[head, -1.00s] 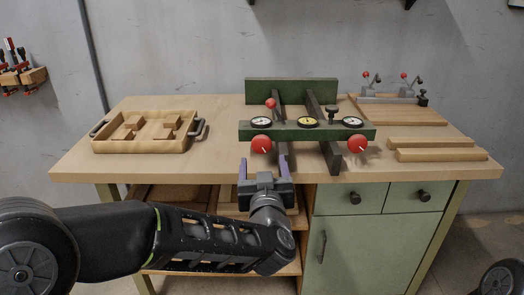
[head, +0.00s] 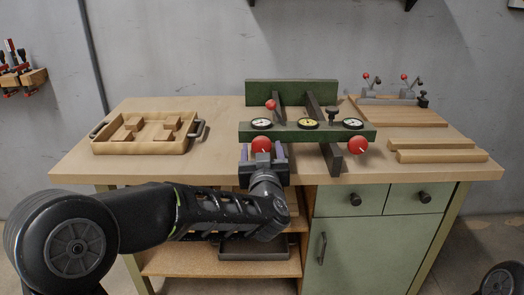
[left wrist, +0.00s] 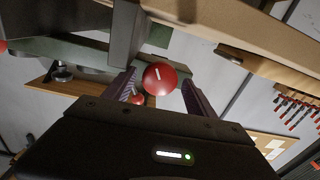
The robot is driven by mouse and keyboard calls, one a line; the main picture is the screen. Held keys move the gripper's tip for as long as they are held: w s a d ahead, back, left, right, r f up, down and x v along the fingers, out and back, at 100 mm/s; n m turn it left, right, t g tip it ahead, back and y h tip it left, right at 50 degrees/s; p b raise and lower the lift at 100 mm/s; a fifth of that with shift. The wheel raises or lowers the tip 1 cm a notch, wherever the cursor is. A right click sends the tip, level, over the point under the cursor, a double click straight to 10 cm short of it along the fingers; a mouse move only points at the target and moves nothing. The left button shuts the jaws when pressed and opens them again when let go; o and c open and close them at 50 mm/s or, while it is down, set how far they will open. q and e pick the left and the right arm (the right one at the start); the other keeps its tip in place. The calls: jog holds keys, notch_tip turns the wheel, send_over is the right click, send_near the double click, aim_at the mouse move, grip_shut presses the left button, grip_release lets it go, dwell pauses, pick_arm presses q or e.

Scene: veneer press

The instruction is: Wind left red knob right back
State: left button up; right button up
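The left red knob (head: 261,145) is on the front of the green press bar (head: 290,134), below the left dial. It has a white mark. My left gripper (head: 263,152) is open in front of the knob, with a finger to either side. In the left wrist view the knob (left wrist: 159,78) shows between the two purple-grey fingers (left wrist: 158,92), with gaps beside it. The right red knob (head: 358,145) sits below the right dial. My right gripper is not in view.
A wooden tray (head: 140,147) with dark handles and blocks stands on the left of the bench (head: 222,171). Wooden strips (head: 435,156) lie at the right. A small red ball (head: 271,104) stands above the left dial. Toggle clamps are at the back right.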

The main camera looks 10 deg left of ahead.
pick_arm(q)
jog(key=c, duration=1.2)
jog(key=shift+f+n+b, duration=0.1)
jog(key=shift+n+b, duration=0.2)
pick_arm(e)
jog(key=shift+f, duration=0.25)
